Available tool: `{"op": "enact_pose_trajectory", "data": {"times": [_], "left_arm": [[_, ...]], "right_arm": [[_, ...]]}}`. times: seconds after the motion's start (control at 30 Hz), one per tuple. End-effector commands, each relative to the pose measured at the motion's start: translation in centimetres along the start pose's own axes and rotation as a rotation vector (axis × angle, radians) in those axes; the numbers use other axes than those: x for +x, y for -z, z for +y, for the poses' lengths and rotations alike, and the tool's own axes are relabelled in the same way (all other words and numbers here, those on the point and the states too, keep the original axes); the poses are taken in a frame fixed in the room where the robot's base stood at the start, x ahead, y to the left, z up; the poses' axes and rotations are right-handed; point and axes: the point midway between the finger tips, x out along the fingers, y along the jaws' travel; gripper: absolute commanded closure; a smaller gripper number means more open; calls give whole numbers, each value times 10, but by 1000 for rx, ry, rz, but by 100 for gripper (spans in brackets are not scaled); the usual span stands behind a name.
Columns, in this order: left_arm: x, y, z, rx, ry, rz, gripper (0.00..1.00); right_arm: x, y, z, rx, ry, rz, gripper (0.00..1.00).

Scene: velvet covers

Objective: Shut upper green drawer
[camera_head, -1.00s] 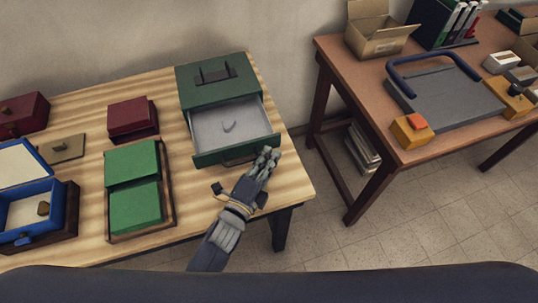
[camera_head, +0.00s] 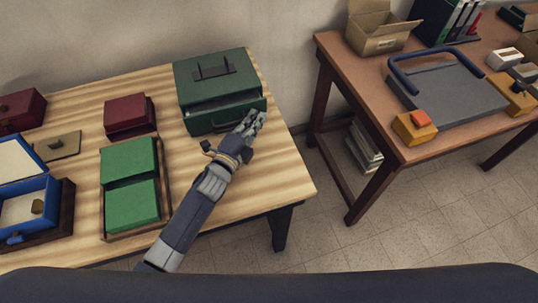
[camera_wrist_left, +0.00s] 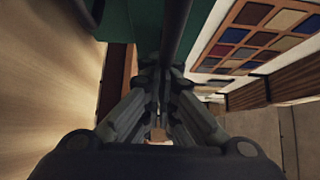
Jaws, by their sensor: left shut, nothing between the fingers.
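The green drawer box (camera_head: 215,80) stands at the back right of the wooden table. In the left wrist view, the gripper (camera_wrist_left: 160,130) points at a dark bar and a green surface (camera_wrist_left: 130,18). My right gripper is not in view.
On the wooden table (camera_head: 250,192) are a tray of green blocks (camera_head: 133,190), a dark red box (camera_head: 129,113), a tan lidded piece (camera_head: 57,145) and an open blue box (camera_head: 30,205). A brown table (camera_head: 345,55) with a grey board stands to the right, across a floor gap.

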Motion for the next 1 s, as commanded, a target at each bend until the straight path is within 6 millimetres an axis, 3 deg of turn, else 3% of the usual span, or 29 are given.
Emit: {"op": "enact_pose_trajectory", "data": {"times": [0.3,1.0], "left_arm": [[24,-25,1,2,-1,-2,100],[25,-32,0,2,-3,-7,100]], "right_arm": [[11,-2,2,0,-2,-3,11],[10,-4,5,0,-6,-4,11]]}}
